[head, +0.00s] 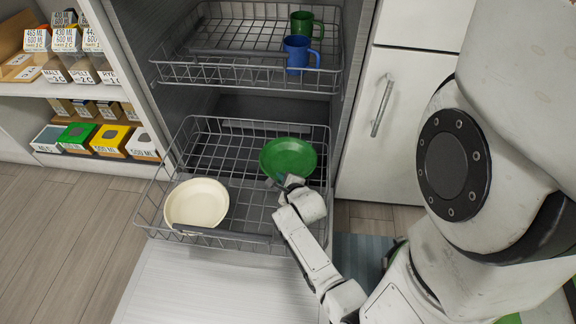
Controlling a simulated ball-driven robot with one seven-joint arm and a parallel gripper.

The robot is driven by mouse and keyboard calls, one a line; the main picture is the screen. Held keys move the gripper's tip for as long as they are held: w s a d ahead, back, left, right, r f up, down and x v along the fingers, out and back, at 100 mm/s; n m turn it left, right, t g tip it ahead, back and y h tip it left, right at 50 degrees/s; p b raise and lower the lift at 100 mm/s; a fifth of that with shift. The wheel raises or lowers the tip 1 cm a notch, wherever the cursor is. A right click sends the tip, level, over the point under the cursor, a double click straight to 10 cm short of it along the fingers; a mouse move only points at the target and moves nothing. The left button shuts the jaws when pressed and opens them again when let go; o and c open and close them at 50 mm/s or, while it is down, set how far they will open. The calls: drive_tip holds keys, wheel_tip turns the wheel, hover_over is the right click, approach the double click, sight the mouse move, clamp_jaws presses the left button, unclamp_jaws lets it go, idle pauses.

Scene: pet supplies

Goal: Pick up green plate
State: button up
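The green plate (289,156) lies in the right part of the lower wire rack (158,190) of an open dishwasher. My gripper (278,182) is at the plate's near edge, reaching in from the lower right. Its fingers are small and partly hidden by my wrist. I cannot tell whether they are open or closed on the rim, or whether they touch it.
A cream bowl (197,203) sits in the rack's front left. The upper rack (190,72) holds a blue mug (299,54) and a green mug (306,27). A shelf with boxes (75,137) stands at left. A white cabinet (388,150) is at right.

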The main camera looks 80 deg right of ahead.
drive_tip(key=shift+w+d+f, duration=0.1)
drive_tip(key=shift+w+d, duration=0.05)
drive_tip(key=shift+c, duration=0.4)
clamp_jaws()
